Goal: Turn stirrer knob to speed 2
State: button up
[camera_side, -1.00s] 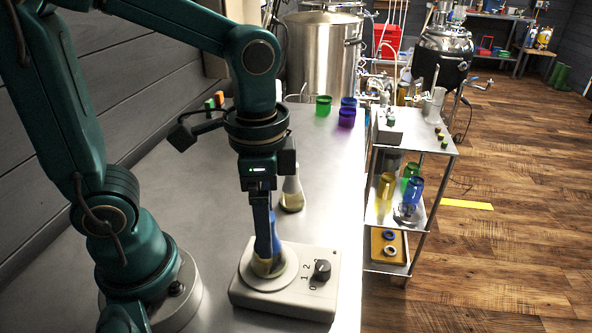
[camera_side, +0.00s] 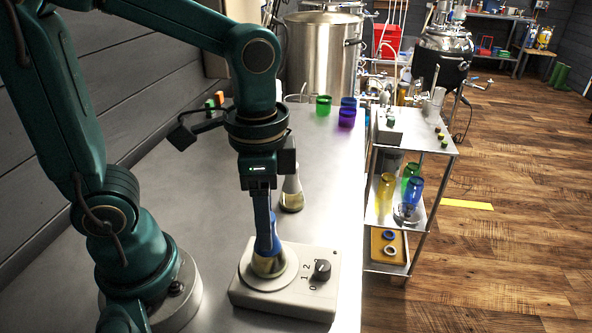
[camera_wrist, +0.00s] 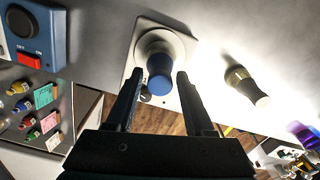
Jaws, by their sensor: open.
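The stirrer (camera_side: 290,305) is a pale box on the steel bench, with a round plate, a dark knob (camera_side: 322,269) and the marks 0, 1 and 2. The knob's pointer is too small to read. A flask (camera_side: 267,265) with a blue upper part stands upright on the plate. My gripper (camera_side: 265,238) points down at the flask's blue part. In the wrist view my gripper (camera_wrist: 160,73) is open, its fingers on either side of the blue part (camera_wrist: 159,85). The stirrer (camera_wrist: 131,60) shows there too, with its knob largely hidden.
Another flask (camera_side: 291,195) stands on the bench behind the stirrer. Green (camera_side: 323,105) and purple (camera_side: 346,117) vessels stand farther back. A steel shelf cart (camera_side: 415,138) is to the right. A blue box with a red switch (camera_wrist: 28,60) shows in the wrist view.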

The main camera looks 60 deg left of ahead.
aim_at(323, 265)
notch_tip(323, 265, up, 5)
jog(key=shift+w+r, duration=0.1)
jog(key=shift+w+d+n, duration=0.3)
jog(key=shift+n, duration=0.4)
jog(key=w+d+n, duration=0.5)
jog(key=n, duration=0.9)
notch_tip(323, 265, down, 12)
jog(key=shift+d+f, duration=0.15)
grip_shut()
